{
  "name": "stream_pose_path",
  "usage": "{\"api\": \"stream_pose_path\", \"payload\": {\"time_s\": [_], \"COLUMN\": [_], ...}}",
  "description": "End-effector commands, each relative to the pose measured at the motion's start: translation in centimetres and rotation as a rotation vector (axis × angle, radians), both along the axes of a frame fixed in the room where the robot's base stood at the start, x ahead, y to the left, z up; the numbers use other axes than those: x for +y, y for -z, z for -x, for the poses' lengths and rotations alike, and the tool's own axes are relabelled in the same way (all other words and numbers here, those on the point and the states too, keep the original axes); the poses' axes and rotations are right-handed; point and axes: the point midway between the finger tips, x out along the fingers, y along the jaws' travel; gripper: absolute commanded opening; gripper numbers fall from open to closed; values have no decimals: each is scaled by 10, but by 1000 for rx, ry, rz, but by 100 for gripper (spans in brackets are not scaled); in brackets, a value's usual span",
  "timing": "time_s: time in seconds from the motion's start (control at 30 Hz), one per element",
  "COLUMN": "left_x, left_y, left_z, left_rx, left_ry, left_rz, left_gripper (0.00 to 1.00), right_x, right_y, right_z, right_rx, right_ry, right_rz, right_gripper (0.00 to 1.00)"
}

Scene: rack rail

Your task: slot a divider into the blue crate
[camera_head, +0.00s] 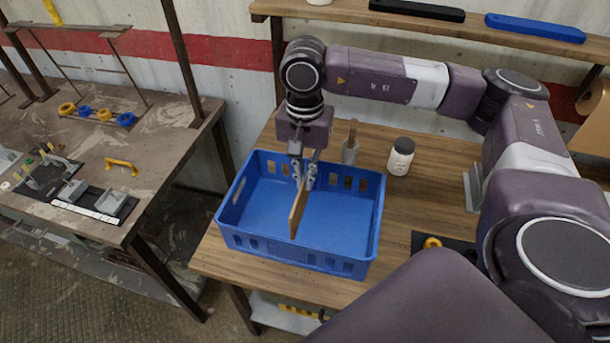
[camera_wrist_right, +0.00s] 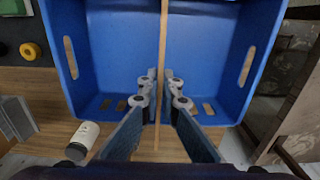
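The blue crate (camera_head: 330,260) stands on the wooden table, and its inside fills much of the right wrist view (camera_wrist_right: 110,50). A thin wooden divider (camera_head: 297,215) stands on edge over the middle of the crate, running from back to front. In the right wrist view the divider (camera_wrist_right: 163,40) shows edge-on between the fingers. My right gripper (camera_head: 304,180) points down inside the crate near its back wall and is shut on the divider. Whether the divider touches the crate floor or sits in a slot I cannot tell. My left gripper is not in view.
A white jar with a dark lid (camera_head: 400,157) and a grey cup with a brush (camera_head: 350,150) stand behind the crate. A dark mat with a yellow ring (camera_head: 432,243) lies to its right. A shelf (camera_head: 400,18) runs above. A workbench (camera_head: 150,150) stands left across a gap.

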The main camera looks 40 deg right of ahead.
Motion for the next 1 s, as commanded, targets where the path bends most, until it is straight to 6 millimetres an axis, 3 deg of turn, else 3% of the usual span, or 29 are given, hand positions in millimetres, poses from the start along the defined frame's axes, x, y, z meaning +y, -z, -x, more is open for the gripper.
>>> {"api": "stream_pose_path", "payload": {"time_s": [1.0], "left_x": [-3], "left_y": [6], "left_z": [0], "left_rx": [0], "left_ry": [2], "left_rz": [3], "left_gripper": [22], "right_x": [1], "right_y": [0], "right_z": [0], "right_rx": [-1], "right_ry": [0], "right_rz": [-1], "right_gripper": [0]}}
